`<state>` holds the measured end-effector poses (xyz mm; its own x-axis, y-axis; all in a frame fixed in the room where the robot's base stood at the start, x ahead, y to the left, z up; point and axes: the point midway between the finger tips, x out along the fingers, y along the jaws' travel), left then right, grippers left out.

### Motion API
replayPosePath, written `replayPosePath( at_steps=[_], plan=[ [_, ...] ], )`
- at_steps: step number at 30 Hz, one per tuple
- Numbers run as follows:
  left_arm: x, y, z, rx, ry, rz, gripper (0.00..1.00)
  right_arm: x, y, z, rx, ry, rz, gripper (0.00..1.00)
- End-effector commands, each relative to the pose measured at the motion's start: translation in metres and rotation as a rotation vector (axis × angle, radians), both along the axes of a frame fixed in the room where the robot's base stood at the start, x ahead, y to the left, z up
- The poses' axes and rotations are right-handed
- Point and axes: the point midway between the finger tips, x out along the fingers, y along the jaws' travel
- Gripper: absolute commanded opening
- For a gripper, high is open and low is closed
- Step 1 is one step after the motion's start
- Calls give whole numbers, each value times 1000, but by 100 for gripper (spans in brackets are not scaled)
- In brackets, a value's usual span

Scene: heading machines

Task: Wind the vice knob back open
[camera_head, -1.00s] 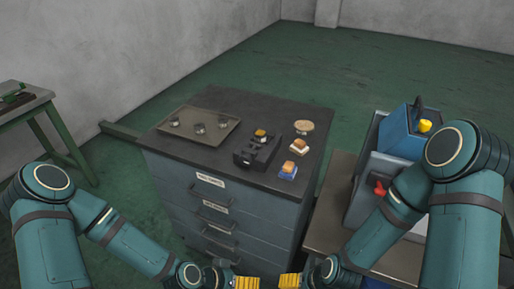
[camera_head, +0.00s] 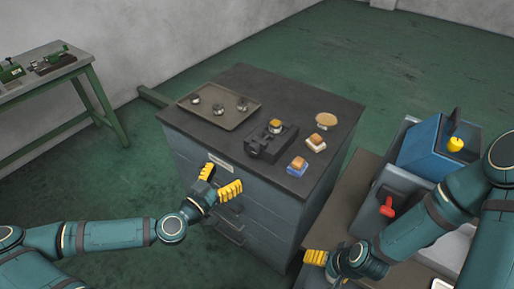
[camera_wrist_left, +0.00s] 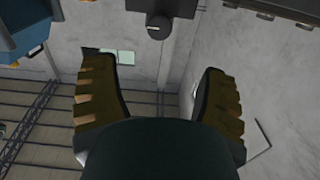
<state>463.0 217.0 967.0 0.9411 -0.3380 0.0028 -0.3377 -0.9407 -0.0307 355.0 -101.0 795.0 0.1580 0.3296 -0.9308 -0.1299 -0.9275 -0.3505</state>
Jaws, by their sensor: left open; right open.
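A small black vice (camera_head: 272,142) stands on the dark cabinet top, with a block topped in orange-yellow (camera_head: 276,126) at its jaws. Its knob is too small to make out clearly in the head view. In the left wrist view a dark round knob-like part (camera_wrist_left: 158,26) shows at the top, beyond my fingertips and apart from them. My left gripper (camera_head: 219,181) is open and empty, in front of the cabinet's upper drawer and below the top's front edge. It also shows in the wrist view (camera_wrist_left: 155,68). My right gripper (camera_head: 315,257) is open, low beside the cabinet's right side.
A tray (camera_head: 222,122) with several small metal parts lies left of the vice. Blocks on a white base (camera_head: 316,146) and a blue base (camera_head: 297,168), and a round tan piece (camera_head: 326,119), lie to its right.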

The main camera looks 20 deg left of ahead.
Motion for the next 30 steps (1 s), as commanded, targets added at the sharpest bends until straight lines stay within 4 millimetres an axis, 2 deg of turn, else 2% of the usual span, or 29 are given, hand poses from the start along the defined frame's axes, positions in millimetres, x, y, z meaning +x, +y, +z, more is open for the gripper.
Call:
replayPosePath(
  at_steps=[12, 21, 30],
  plan=[
    [23, -11, -6, 1, 0, -6, 73, -10, 2, -51, 5, 23, 21, 87],
    [50, -21, -5, 1, -1, -6, 73, -4, 1, -86, 1, 6, 17, 87],
    [103, -41, -1, -5, 2, -7, 73, -3, 1, -86, 1, 4, 15, 87]
  ],
)
